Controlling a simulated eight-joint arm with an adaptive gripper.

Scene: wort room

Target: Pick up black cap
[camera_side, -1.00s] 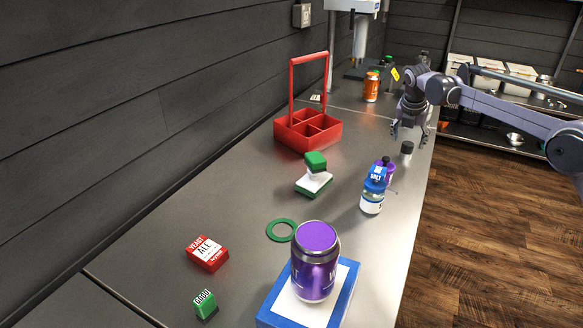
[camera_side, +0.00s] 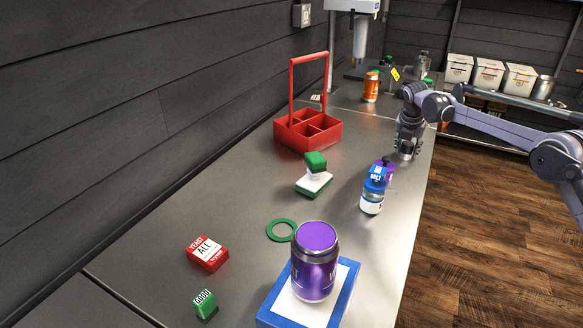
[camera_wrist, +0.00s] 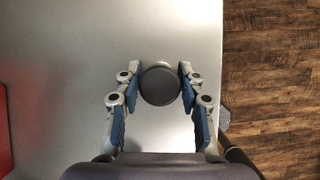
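The black cap (camera_wrist: 159,84) shows in the wrist view as a dark round disc between my two fingertips. My gripper (camera_wrist: 160,80) is closed in on it, with a fingertip against its left and right sides. In the side view my gripper (camera_side: 406,153) is down at the steel counter near its right edge, pointing downward. It hides most of the cap there. The cap appears to be still at counter height.
A blue-capped salt bottle (camera_side: 373,192) and a small purple item (camera_side: 388,172) stand nearest my gripper. The counter's right edge (camera_wrist: 222,60) is close.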

